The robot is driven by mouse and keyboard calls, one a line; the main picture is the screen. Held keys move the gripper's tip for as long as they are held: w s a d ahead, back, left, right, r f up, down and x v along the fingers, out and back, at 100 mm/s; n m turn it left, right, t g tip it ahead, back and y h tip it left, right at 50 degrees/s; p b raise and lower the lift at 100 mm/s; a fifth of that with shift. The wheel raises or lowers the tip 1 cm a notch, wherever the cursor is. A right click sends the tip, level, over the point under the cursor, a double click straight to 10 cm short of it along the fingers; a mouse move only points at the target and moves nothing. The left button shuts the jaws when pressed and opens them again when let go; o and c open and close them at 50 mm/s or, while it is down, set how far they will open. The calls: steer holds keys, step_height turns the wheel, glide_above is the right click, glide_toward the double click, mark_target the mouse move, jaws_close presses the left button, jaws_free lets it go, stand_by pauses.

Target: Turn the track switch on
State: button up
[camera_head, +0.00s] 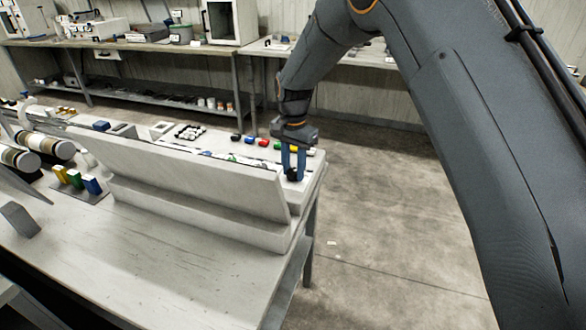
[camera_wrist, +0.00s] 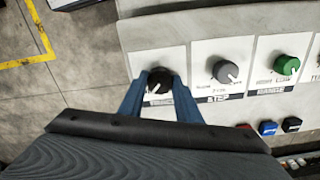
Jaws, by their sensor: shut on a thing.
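My gripper (camera_head: 292,165) reaches down onto the right end of a pale control panel (camera_head: 190,180) on the bench. In the wrist view its two blue fingers (camera_wrist: 159,82) stand on either side of a black rotary knob (camera_wrist: 158,76) and are shut on it. A white pointer mark shows on the knob's lower part.
Small coloured blocks, among them a red one (camera_head: 250,141), lie behind the panel. A tall slanted board (camera_head: 180,175) rises along the panel's near side. Core cylinders (camera_head: 20,158) lie at the left. Open floor (camera_head: 390,220) is to the right.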

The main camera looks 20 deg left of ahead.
mark_target(294, 171)
steer(key=shift+w+r, duration=0.1)
steer(key=o, duration=1.1)
steer(key=shift+c, duration=0.2)
steer(key=shift+r+b, duration=1.05)
steer(key=shift+r, duration=2.8)
